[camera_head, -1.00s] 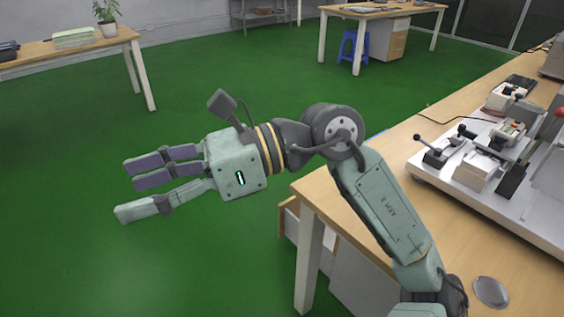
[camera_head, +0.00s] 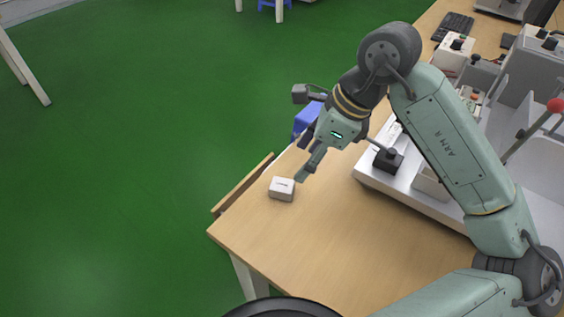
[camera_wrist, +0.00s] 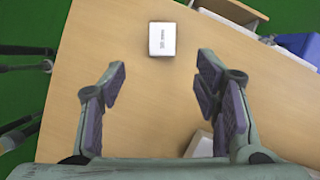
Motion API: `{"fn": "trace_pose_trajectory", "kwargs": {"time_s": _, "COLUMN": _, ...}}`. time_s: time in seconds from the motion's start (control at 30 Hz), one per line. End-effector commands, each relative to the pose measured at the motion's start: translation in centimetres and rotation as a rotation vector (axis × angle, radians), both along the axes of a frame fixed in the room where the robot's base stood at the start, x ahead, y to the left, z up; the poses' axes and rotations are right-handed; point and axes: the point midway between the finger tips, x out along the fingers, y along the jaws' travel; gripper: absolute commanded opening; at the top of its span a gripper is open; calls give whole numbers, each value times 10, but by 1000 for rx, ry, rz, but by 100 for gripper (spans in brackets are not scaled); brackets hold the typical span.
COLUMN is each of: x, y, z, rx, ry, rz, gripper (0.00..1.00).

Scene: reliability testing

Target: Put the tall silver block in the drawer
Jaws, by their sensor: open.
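A small, pale silver-white block (camera_head: 282,188) with dark marking stands on the wooden table near its left edge. It also shows in the wrist view (camera_wrist: 162,39), near the top centre. It is the only block I can make out that may be the silver one; its height is hard to judge. My gripper (camera_head: 304,160) is open and empty above the table, just up and right of the block. In the wrist view the fingers (camera_wrist: 162,74) are spread, with the block beyond their tips. A wooden drawer (camera_head: 242,186) sticks out from the table's left edge, beside the block; its inside is hidden in the head view.
A white platform (camera_head: 375,180) with levers and boxes stands right of my gripper. A blue stool (camera_head: 306,117) is behind the table edge. A keyboard (camera_head: 453,26) lies farther back. The table's front part (camera_head: 300,250) is clear.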

Motion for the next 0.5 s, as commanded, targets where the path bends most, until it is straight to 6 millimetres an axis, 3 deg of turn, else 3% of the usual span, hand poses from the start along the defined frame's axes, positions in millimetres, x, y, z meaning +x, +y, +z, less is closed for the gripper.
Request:
{"fn": "trace_pose_trajectory", "kwargs": {"time_s": 0.13, "x": 1, "y": 1, "z": -7, "rx": -4, "ry": 2, "rz": -3, "gripper": 57}}
{"fn": "trace_pose_trajectory", "kwargs": {"time_s": 0.5, "x": 5, "y": 20, "z": -51, "rx": -2, "ry": 0, "rz": -2, "gripper": 57}}
